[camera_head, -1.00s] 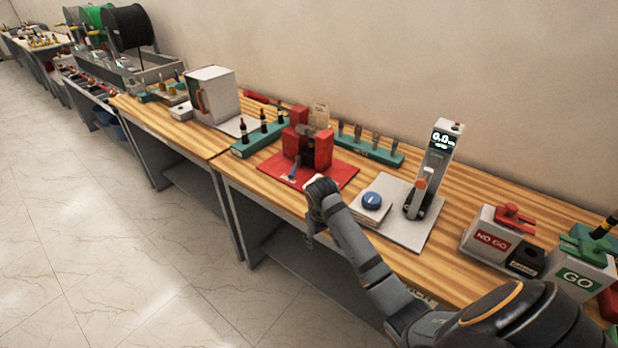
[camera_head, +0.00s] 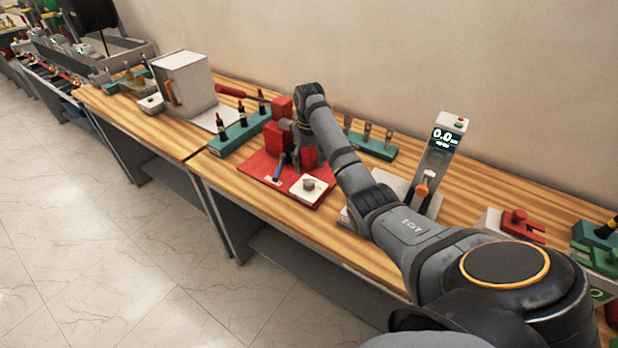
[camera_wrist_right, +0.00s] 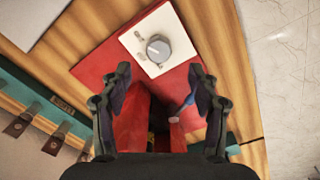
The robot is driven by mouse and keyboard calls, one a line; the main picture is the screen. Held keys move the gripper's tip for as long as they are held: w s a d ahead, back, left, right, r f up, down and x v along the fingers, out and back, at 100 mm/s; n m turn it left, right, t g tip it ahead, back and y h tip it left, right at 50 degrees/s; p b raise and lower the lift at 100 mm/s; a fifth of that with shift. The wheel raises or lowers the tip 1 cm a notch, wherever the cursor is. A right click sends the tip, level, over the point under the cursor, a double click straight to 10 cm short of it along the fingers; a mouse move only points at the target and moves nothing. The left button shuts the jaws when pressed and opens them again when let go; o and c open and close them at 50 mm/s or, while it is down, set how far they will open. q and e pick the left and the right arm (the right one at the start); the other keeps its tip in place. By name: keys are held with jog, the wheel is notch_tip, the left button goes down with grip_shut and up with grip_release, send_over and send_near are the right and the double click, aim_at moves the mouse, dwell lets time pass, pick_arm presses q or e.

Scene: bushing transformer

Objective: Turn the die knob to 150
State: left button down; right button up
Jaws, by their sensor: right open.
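The die knob (camera_head: 309,185) is a small grey round knob on a white square plate, on the front right of the red base (camera_head: 253,164). In the right wrist view the die knob (camera_wrist_right: 158,50) shows from above with its plate, just beyond the fingertips. Small marks on the plate are too blurred to read. My right gripper (camera_wrist_right: 160,75) is open and empty, pointing down over the red press. In the head view it (camera_head: 296,150) partly hides the red uprights (camera_head: 281,109). My left gripper is not in view.
A blue-handled part (camera_head: 279,171) lies beside the knob plate. Teal racks (camera_head: 236,136) with tools stand left and behind. A grey gauge with a lit display (camera_head: 446,138) stands to the right, partly behind my arm. The floor in front is clear.

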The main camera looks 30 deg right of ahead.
aim_at(309, 182)
jog(key=f, duration=0.5)
jog(key=f+p, duration=0.1)
jog(key=f, duration=0.1)
jog(key=shift+w+d+f, duration=0.15)
jog(key=shift+w+d, duration=0.1)
jog(key=shift+w, duration=0.1)
jog(key=shift+s+a+f, duration=0.1)
jog(key=shift+s+f, duration=0.05)
jog(key=shift+f, duration=0.3)
jog(key=shift+c, duration=0.2)
jog(key=c, duration=1.1)
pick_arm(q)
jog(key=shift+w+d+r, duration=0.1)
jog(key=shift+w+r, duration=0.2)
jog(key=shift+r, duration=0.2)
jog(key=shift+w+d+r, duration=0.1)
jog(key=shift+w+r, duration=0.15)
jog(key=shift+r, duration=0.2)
